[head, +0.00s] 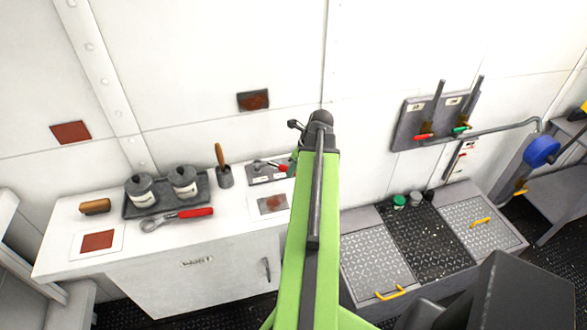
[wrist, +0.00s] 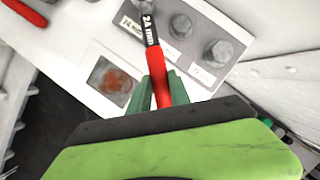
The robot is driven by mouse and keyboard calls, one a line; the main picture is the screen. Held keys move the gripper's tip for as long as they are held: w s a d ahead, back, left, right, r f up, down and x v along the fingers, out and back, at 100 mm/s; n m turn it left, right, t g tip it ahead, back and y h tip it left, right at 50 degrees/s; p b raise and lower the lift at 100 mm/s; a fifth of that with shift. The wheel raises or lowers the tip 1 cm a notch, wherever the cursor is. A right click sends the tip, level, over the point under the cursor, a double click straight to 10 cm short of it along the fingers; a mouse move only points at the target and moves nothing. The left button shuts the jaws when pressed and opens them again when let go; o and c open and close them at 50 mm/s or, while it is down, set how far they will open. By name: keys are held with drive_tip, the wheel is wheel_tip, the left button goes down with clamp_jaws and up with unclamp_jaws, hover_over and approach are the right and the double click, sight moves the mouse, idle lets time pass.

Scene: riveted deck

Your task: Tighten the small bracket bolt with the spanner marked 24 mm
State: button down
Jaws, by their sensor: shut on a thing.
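My gripper (wrist: 158,88) is shut on the red handle of a spanner (wrist: 160,78) whose dark shank reads 24 mm. The spanner's far end runs out of the top of the wrist view. It lies over a grey bracket plate (wrist: 134,18) with two visible bolt heads: a smaller one (wrist: 181,26) just right of the shank and a larger one (wrist: 217,52) further right. I cannot tell whether the spanner's jaw is on a bolt. In the head view the spanner (head: 283,168) shows at the plate (head: 262,180); my arm hides most of my gripper.
A red-handled wrench (head: 178,218) lies on the white bench (head: 140,255), before a dark tray (head: 130,207) with two grey pots. A wooden-handled tool (head: 221,160) stands in a cup. Floor hatches (head: 375,258) and wall levers (head: 437,105) are to the right.

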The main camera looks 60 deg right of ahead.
drive_tip(key=shift+r+p, duration=1.1)
drive_tip(key=shift+r, duration=0.15)
